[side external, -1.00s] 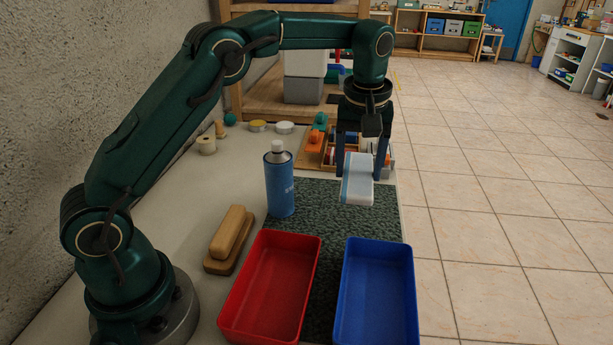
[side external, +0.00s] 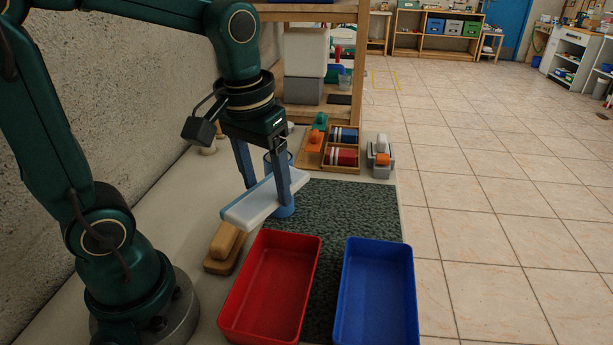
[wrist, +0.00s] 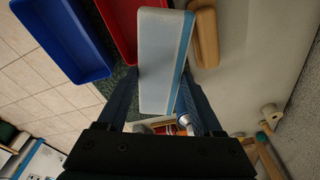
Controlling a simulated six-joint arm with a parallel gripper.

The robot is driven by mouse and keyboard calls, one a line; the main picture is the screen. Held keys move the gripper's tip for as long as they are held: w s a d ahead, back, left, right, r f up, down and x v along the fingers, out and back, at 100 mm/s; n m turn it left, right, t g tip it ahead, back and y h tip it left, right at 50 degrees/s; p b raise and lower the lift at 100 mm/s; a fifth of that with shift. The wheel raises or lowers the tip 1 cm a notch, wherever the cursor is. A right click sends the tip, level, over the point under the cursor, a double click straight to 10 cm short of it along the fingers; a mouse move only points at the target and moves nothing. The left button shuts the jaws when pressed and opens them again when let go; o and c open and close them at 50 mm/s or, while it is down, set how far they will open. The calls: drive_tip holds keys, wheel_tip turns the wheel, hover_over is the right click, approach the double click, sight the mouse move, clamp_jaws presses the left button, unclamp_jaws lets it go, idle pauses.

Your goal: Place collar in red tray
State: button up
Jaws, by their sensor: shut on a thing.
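My gripper (side external: 264,188) is shut on a long white box with blue edges (side external: 246,208) and holds it in the air behind the red tray. The box is tilted and points toward the camera's left; it fills the middle of the wrist view (wrist: 160,65). The red tray (side external: 306,262) is empty and stands in front of the gripper; part of it shows in the wrist view (wrist: 112,14). No thing in view is clearly a collar. A small orange piece (side external: 382,159) with a white piece sits on a grey block at the back right.
An empty blue tray (side external: 407,265) stands right of the red one. A wooden brush or block (side external: 224,243) lies left. A wooden rack (side external: 342,168) with coloured pieces is at the back.

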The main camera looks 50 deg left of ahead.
drive_tip(key=s+a+f+n, duration=0.2)
drive_tip(key=s+a+n, duration=0.2)
drive_tip(key=s+a, duration=0.1)
hover_over(277, 293)
drive_tip(key=shift+y, duration=0.3)
drive_tip(key=f, duration=0.7)
drive_tip(key=shift+s+d+f, duration=0.15)
drive_tip(key=shift+s+d, duration=0.05)
drive_tip(key=shift+d, duration=0.05)
drive_tip(key=shift+f, duration=1.95)
drive_tip(key=o, duration=1.1)
drive_tip(key=shift+f, duration=0.15)
